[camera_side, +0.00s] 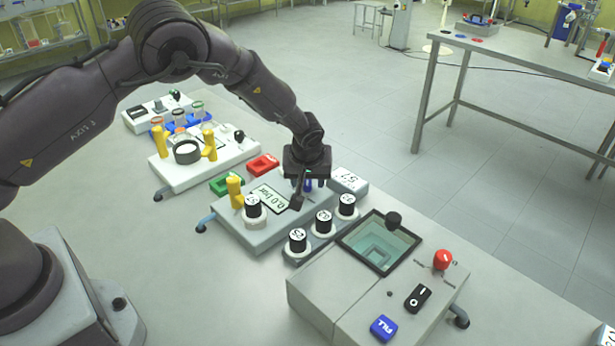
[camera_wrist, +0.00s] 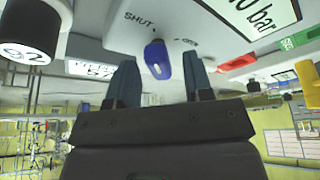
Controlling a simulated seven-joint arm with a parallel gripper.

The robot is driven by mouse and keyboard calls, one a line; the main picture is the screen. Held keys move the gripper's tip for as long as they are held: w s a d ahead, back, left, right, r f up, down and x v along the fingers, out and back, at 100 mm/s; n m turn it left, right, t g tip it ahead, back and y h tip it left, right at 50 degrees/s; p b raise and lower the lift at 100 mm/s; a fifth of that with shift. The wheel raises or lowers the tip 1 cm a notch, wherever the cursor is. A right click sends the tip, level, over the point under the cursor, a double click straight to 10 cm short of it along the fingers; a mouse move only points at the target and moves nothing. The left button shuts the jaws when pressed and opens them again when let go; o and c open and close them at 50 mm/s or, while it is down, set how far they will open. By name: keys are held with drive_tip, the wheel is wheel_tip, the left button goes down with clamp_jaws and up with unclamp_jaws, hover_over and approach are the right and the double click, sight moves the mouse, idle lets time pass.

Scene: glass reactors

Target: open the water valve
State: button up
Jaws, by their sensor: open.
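The water valve is a blue handle (camera_wrist: 157,60) on the grey panel of a device; in the side view a bit of blue (camera_side: 308,185) shows beneath my gripper. In the wrist view the handle lies close to the printed word SHUT, with OPEN printed to its right. My gripper (camera_wrist: 160,72) is open, with one dark finger on each side of the handle and visible gaps between. In the side view my gripper (camera_side: 306,178) hangs over the device's far right part and hides most of the valve. Contact cannot be told.
A pressure display (camera_side: 269,198) reads 0.0 bar. Black-capped numbered bottles (camera_side: 324,222) stand at the near side of the device. A box with a glass-topped basin (camera_side: 378,243) and a red knob (camera_side: 443,260) sits at right.

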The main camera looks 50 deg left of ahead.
clamp_jaws()
drive_tip(key=m+t+h, duration=0.1)
drive_tip(key=m, duration=0.3)
drive_tip(key=shift+a, duration=0.15)
drive_tip(key=m+h, duration=0.2)
drive_tip(key=m, duration=0.3)
drive_tip(key=shift+a, duration=0.1)
drive_tip(key=m+h, duration=0.2)
drive_tip(key=m, duration=0.2)
drive_tip(key=shift+m, duration=0.3)
drive_tip(key=shift+m+g+h, duration=0.5)
drive_tip(key=shift+m+h, duration=0.2)
drive_tip(key=shift+m, duration=1.5)
